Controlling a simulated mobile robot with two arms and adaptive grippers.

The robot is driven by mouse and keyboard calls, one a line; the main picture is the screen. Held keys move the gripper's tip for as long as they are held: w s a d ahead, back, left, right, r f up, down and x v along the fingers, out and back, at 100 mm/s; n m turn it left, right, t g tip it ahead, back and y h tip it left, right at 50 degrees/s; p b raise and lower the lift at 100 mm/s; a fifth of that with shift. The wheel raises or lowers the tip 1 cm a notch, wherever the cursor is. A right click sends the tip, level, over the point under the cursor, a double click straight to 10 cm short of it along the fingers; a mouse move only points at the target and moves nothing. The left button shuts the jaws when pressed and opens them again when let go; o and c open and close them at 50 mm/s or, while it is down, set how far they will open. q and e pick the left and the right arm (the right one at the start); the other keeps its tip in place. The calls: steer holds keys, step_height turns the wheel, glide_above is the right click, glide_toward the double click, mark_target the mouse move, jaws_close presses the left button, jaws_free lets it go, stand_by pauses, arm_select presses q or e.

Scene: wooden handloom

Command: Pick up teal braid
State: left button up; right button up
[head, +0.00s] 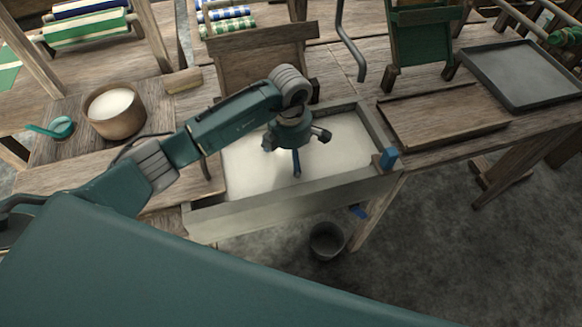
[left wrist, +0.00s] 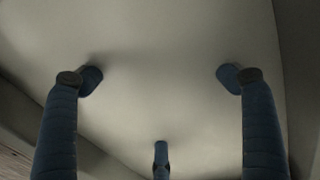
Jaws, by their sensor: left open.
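I cannot make out a teal braid in either view. My left gripper (head: 296,150) is over the wooden trough (head: 225,222), whose inside is pale and smooth. Its three fingers are spread and hold nothing. In the left wrist view the open left gripper (left wrist: 160,100) has only the plain pale trough interior between its fingers. How far the fingertips are from that surface is hard to tell. My right gripper is in neither view.
A teal ladle (head: 60,127) lies beside a wooden bowl (head: 115,110) of white stuff at left. A blue piece (head: 388,158) sits on the trough's right rim. A grey tray (head: 525,75) is at right. A bucket (head: 326,240) stands on the floor below.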

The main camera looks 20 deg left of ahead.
mark_target(290, 162)
arm_select(q)
steer(key=shift+f, duration=0.2)
steer(key=c, duration=1.6)
steer(key=shift+c, duration=1.2)
steer(key=shift+w+r, duration=0.1)
steer(key=shift+r, duration=0.1)
step_height(290, 162, up, 20)
steer(key=b, duration=0.1)
steer(key=shift+f, duration=0.15)
